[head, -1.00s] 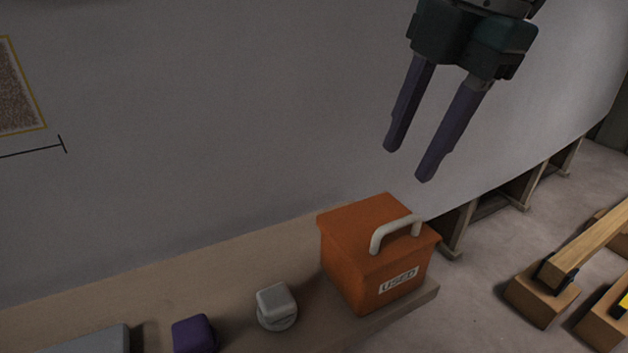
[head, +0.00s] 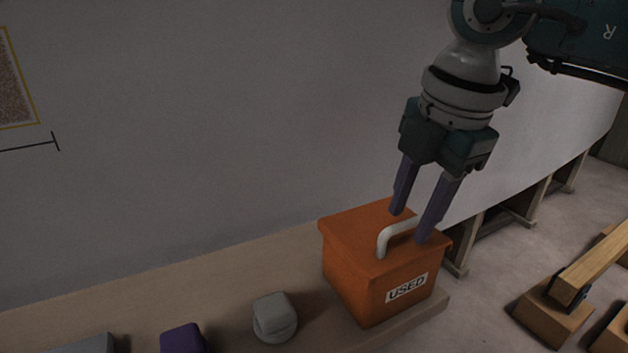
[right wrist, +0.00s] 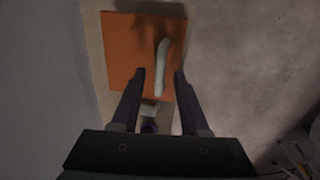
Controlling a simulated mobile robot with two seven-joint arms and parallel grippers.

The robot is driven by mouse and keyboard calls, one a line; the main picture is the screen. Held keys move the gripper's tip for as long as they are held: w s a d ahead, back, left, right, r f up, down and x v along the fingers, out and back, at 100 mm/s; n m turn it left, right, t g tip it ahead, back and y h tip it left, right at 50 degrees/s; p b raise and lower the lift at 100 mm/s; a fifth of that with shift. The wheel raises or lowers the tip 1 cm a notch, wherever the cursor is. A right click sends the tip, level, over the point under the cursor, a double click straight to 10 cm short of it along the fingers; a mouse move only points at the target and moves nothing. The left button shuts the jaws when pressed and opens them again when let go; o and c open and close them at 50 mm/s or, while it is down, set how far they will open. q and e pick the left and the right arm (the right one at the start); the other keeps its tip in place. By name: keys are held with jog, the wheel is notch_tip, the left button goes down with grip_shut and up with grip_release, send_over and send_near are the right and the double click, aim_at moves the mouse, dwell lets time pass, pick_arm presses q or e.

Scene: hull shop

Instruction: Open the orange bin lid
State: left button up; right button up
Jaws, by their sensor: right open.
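The orange bin (head: 360,282) with a "USED" label stands at the right end of the bench, its lid (head: 352,232) shut. A pale handle (head: 392,236) rises from the lid. My right gripper (head: 411,226) is open and empty, fingers pointing down, just above the lid around the handle's far end. In the right wrist view the handle (right wrist: 162,66) lies between the lines of the two fingers, over the orange lid (right wrist: 125,55). I cannot tell whether the fingers touch anything. My left gripper is not in view.
A grey rounded block (head: 275,317) and a purple block (head: 183,339) sit on the bench (head: 225,285) left of the bin. A grey wall (head: 200,130) rises behind. Wooden supports (head: 552,303) stand on the floor at right.

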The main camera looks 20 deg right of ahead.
grip_shut()
dwell(1.4)
